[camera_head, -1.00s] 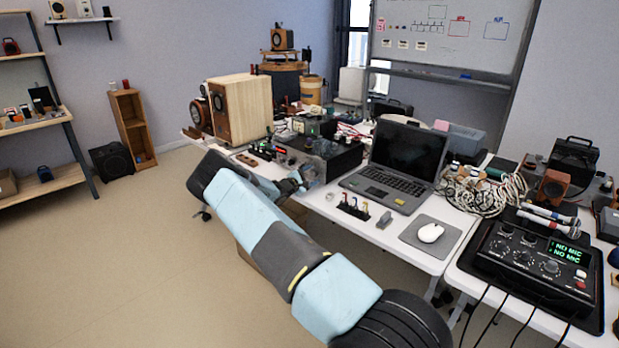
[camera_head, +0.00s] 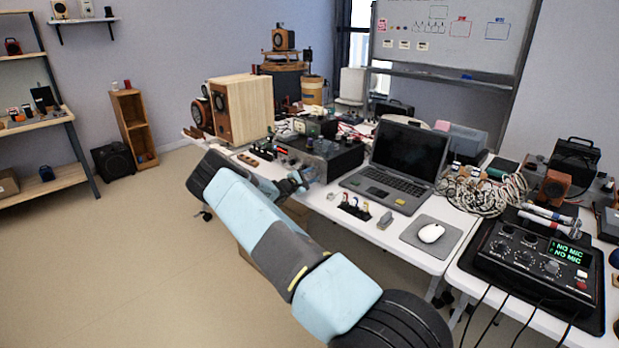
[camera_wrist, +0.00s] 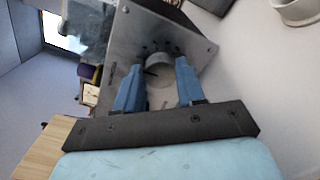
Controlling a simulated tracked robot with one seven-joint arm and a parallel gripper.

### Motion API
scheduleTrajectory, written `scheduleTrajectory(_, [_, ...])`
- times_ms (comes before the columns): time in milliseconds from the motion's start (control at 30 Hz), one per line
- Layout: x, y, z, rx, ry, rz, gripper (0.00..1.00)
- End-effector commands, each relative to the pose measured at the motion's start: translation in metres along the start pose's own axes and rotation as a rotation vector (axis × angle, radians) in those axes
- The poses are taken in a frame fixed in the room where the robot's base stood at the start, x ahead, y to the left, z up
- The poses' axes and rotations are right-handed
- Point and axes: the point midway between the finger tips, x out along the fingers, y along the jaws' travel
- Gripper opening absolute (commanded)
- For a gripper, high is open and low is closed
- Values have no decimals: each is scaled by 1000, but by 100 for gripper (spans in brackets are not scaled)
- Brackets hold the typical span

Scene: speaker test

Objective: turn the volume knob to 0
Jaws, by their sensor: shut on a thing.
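A dark amplifier box (camera_head: 338,153) stands on the white table, left of the laptop. In the wrist view its grey metal front panel (camera_wrist: 128,32) fills the upper middle, tilted in the picture. A round grey volume knob (camera_wrist: 158,60) sits on this panel, with dark marks around it. My gripper (camera_wrist: 159,68) has its two blue fingers on either side of the knob and is shut on it. In the head view my gripper (camera_head: 293,183) is at the box's front; the knob is too small to make out there, and its setting cannot be read.
A wooden speaker (camera_head: 243,108) stands left of the box. Open floor lies left of my arm.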

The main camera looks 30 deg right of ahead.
Motion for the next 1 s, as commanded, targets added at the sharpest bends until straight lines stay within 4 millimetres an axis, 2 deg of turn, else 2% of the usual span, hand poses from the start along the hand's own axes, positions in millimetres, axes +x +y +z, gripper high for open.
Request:
scheduleTrajectory(367, [8, -5, 3, -165, -3, -7, 8])
scheduleTrajectory(1000, [9, -6, 4, -763, -4, -13, 9])
